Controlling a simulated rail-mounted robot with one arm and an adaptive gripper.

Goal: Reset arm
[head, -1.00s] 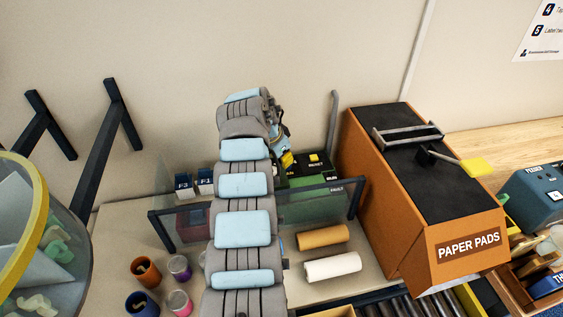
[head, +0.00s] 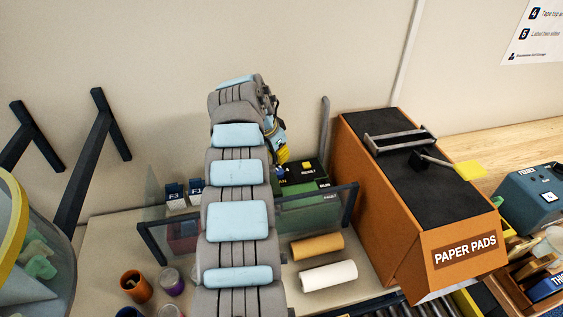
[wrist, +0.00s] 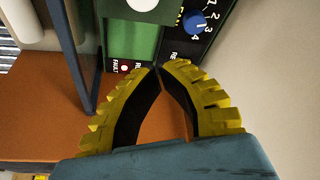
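The green unit (head: 305,185) stands at the back of the table in the head view, behind a clear dark-framed panel. It has a black labelled face with buttons. In the wrist view its green and black face (wrist: 130,40) shows close up, with a blue knob (wrist: 195,23), a white round part and a small red light. I cannot tell which part is the cover or whether it is open. My gripper (wrist: 158,69) has yellow ridged fingers, their tips together with nothing seen between them. It is close to the unit; contact is unclear. My arm hides part of the area.
The dark-framed clear panel (head: 352,205) stands in front of the unit. A grey upright bar (head: 325,130) rises behind it. The orange PAPER PADS box (head: 415,235) is at right. Brown (head: 317,246) and white (head: 328,275) rolls lie in front. Several cups stand at lower left.

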